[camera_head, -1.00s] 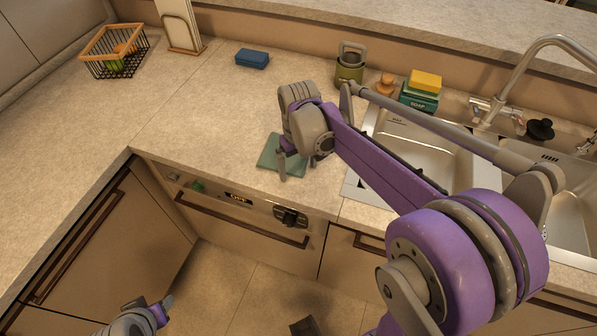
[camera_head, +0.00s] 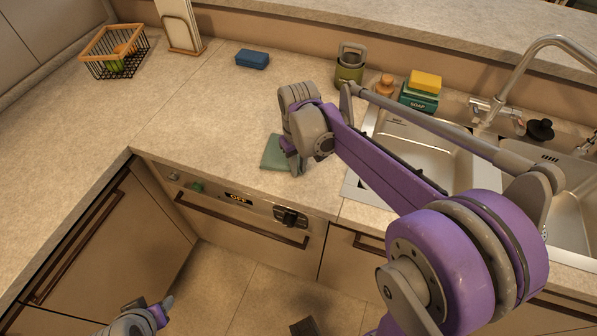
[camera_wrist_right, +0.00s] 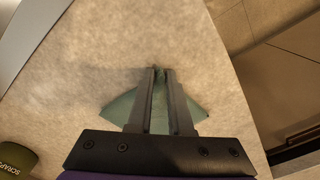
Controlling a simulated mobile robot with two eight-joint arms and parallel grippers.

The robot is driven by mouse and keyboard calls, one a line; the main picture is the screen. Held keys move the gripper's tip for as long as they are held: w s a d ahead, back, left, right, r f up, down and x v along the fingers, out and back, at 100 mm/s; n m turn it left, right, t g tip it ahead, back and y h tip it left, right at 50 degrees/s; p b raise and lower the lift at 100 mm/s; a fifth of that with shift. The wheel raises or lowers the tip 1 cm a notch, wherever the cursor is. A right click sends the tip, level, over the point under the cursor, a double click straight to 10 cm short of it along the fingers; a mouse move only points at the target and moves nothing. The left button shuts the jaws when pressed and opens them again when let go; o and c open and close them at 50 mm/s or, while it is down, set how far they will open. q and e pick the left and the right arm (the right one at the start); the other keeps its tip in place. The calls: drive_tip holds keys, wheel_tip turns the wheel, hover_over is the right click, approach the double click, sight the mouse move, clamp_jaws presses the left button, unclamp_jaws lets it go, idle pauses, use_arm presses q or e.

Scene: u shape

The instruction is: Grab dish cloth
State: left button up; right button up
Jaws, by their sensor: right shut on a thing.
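The dish cloth is a flat green square (camera_head: 273,153) on the counter near its front edge, left of the sink. My right gripper (camera_head: 296,168) is at the cloth's right part, and the wrist hides some of it. In the right wrist view the gripper's fingers (camera_wrist_right: 161,75) are close together with green cloth (camera_wrist_right: 122,107) pinched between them and spreading out on both sides. My left gripper (camera_head: 165,305) shows only partly at the bottom left of the head view, low over the floor and away from the counter. Its jaw opening is unclear.
A blue sponge (camera_head: 252,59) lies behind on the counter. A wire basket (camera_head: 113,53) stands at the far left. A green holder (camera_head: 349,72), soap box (camera_head: 419,99) and tap (camera_head: 491,105) stand at the back around the sink (camera_head: 430,160).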

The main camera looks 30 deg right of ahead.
clamp_jaws()
use_arm(q)
drive_tip(key=w+r+t+p, duration=0.1)
drive_tip(key=w+r+p, duration=0.4)
drive_tip(key=r, duration=0.5)
drive_tip(key=shift+r+p, duration=0.3)
drive_tip(key=shift+p, duration=0.95)
use_arm(e)
wheel_tip(320, 180, up, 21)
